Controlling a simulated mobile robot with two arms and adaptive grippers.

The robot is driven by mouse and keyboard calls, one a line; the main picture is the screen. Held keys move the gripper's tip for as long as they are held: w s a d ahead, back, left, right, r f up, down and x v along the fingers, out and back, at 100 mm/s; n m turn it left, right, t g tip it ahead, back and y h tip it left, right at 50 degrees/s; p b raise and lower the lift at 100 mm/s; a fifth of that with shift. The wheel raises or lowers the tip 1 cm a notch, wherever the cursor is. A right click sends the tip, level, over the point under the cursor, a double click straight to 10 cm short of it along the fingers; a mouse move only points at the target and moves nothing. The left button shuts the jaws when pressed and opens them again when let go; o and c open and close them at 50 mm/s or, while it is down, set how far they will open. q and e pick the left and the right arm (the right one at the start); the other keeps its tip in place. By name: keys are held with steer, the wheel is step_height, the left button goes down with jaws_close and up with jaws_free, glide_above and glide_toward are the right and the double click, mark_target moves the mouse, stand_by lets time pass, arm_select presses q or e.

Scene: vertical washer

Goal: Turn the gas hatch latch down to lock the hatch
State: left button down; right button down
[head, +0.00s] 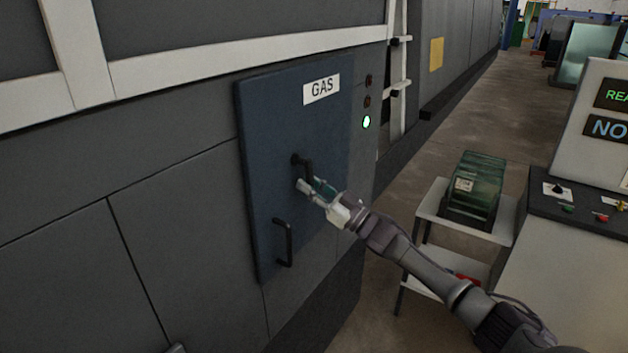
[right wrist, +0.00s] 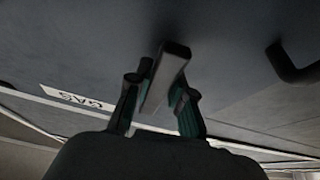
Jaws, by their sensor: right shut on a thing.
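In the right wrist view the latch (right wrist: 167,75) stands between the two fingers of my right gripper (right wrist: 158,105). Its exact angle is hard to tell from the head view, where the fingers cover part of it. My left gripper is not in view.
A black pull handle (head: 287,243) is on the hatch below the latch; it also shows in the right wrist view (right wrist: 290,65). A green indicator light (head: 366,122) glows right of the hatch. A cart (head: 432,200) with a green case (head: 475,190) and a control console (head: 590,130) stand at right.

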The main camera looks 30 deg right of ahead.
steer(key=shift+s+a+m+h+p, duration=0.1)
steer(key=shift+a+m+h+p, duration=0.25)
steer(key=shift+m, duration=0.65)
steer(key=shift+t, duration=0.3)
steer(key=c, duration=1)
jaws_free()
steer(key=shift+f, duration=0.1)
steer(key=v, duration=1.2)
